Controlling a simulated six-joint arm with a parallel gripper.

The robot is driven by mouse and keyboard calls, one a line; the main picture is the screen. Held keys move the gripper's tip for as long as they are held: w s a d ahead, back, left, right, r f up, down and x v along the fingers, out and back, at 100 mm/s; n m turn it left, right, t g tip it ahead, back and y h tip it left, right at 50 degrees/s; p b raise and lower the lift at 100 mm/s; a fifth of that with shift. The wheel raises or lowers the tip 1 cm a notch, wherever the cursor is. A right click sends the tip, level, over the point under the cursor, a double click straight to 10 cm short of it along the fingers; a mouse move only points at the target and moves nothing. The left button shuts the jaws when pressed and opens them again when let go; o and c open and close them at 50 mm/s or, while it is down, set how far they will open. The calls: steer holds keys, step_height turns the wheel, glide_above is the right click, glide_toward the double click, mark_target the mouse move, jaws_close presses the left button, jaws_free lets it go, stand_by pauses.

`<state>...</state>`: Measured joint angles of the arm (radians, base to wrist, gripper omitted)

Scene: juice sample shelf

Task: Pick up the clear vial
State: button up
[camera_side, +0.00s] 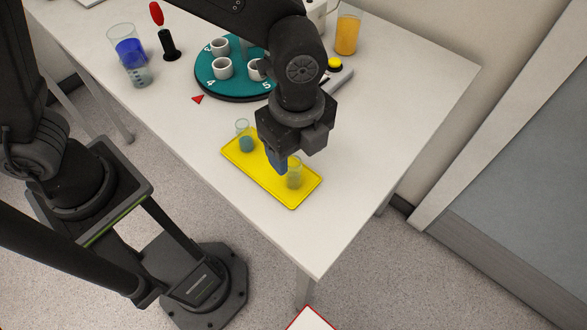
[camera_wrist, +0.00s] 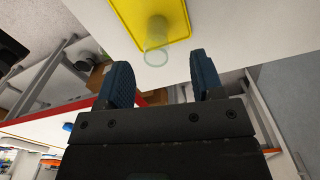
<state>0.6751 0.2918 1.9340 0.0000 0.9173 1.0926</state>
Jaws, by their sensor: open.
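The clear vial (camera_side: 295,176) stands on the yellow tray (camera_side: 303,196) near its front right end, and it looks empty. In the wrist view a clear vial (camera_wrist: 157,38) shows beyond the gap between my fingers, by the edge of the tray (camera_wrist: 128,14). A second vial (camera_side: 246,143) with teal contents stands at the tray's other end. My gripper (camera_side: 280,165) is over the tray, its blue finger close beside the clear vial in the side view. The wrist view shows my gripper (camera_wrist: 163,75) open, with nothing between the fingers. I cannot tell whether a finger touches the vial.
A teal turntable (camera_side: 233,88) with several white cups stands behind the tray. A beaker of blue liquid (camera_side: 130,52), another clear container (camera_side: 138,75) and a red-topped lever (camera_side: 168,45) are at the left. An orange beaker (camera_side: 347,35) is at the back. The table's right side is clear.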

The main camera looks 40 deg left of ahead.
mark_target(293, 161)
steer(key=f, duration=0.5)
steer(key=shift+s+a+f, duration=0.1)
steer(key=shift+s+f, duration=0.1)
steer(key=shift+f, duration=0.15)
steer(key=c, duration=1)
steer(key=shift+r, duration=0.1)
